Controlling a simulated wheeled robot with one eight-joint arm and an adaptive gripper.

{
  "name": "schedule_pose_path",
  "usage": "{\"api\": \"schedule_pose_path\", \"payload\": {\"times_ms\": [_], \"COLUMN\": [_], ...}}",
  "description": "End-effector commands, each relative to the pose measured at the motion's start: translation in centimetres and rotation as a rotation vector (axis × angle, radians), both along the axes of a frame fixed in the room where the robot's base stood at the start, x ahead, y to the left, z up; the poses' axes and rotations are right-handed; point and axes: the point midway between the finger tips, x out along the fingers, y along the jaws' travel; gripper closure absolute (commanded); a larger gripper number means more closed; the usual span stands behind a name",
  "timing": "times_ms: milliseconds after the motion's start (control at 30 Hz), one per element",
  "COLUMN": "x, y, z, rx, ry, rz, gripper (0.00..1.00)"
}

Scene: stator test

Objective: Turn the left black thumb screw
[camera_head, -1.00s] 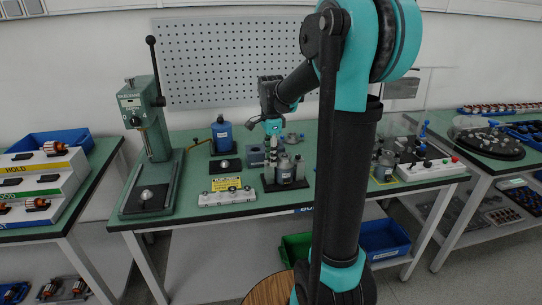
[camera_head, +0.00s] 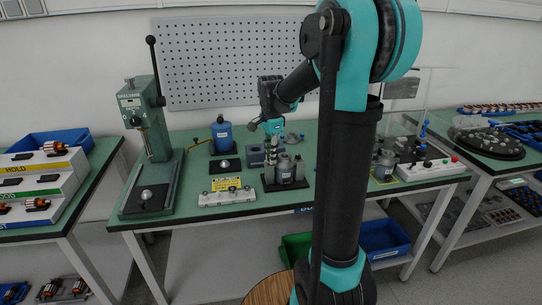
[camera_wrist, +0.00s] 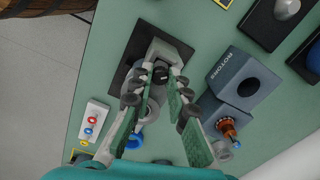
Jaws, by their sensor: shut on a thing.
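In the wrist view, my gripper (camera_wrist: 161,75) has both fingertips closed around a small black thumb screw (camera_wrist: 160,69). The screw is on a grey fixture (camera_wrist: 170,49) that stands on a dark base plate (camera_wrist: 124,67). The fingers hide part of the screw and fixture. No second thumb screw can be made out. In the head view, my gripper (camera_head: 272,148) points down at the middle of the green bench (camera_head: 232,212), beside a grey cylindrical part (camera_head: 285,173). The screw is too small to make out there.
A green press (camera_head: 150,120) stands at the bench's left.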

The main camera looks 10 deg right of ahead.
Motion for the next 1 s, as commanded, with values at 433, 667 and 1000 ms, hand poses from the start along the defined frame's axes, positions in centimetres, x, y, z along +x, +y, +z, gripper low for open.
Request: {"api": "schedule_pose_path", "payload": {"times_ms": [433, 667, 1000], "x": [0.02, 0.02, 0.02], "y": [0.00, 0.00, 0.01], "z": [0.02, 0.02, 0.02], "rx": [0.000, 0.000, 0.000], "ry": [0.000, 0.000, 0.000], "rz": [0.342, 0.457, 0.517], "gripper": [1.00, 1.00, 1.00]}}
